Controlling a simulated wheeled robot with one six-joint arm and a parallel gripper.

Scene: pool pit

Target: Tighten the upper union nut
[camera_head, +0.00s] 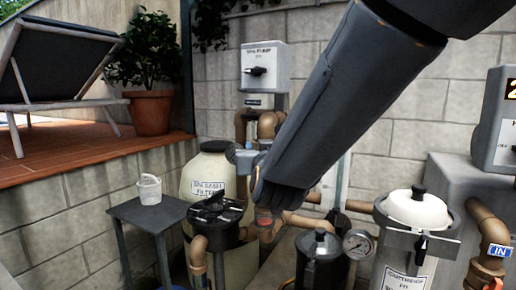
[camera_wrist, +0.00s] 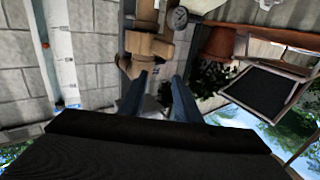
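Tan-brown pipework rises to a grey control box at the back wall. A wide tan fitting on it (camera_head: 267,125), perhaps the upper union nut, shows just above my gripper. My gripper (camera_head: 250,165) reaches down in front of this pipework, and my forearm hides part of it. In the wrist view, my two blue-grey fingers (camera_wrist: 162,76) stand apart with a gap and nothing held between them. A broad tan fitting (camera_wrist: 148,45) lies just beyond the fingertips. I cannot tell for sure whether it is the nut, or whether a finger touches it.
A sand filter tank (camera_head: 208,178), a black-lidded pump (camera_head: 216,208), a pressure gauge (camera_head: 358,243) and a cartridge filter (camera_head: 415,210) crowd the area below. A potted plant (camera_head: 150,112) stands on the deck.

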